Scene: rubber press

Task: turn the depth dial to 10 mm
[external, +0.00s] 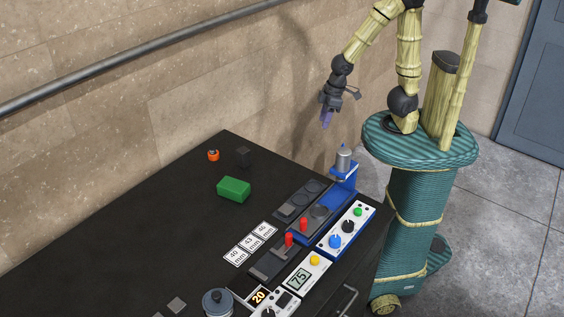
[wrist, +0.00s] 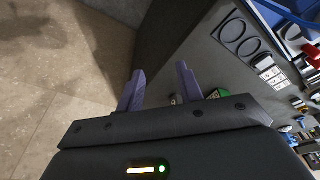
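My gripper (external: 326,120) hangs in the air beyond the far right end of the black table, above the blue press and well apart from everything. In the wrist view its two purple fingers (wrist: 160,70) stand apart with nothing between them. A white control panel (external: 333,249) at the table's right edge carries a black dial (external: 348,226), a blue knob (external: 334,241) and a green button (external: 358,211). Another black knob (external: 268,311) sits on a white unit at the bottom edge, partly cut off. I cannot read any dial marks, or tell which is the depth dial.
The blue press (external: 343,173) with a grey cylinder stands beside the panel. Red-handled parts (external: 289,239), a white box reading 75 (external: 299,278) and an orange 20 display (external: 259,296) stand nearer. A green block (external: 234,189) lies farther left. The table's left middle is bare.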

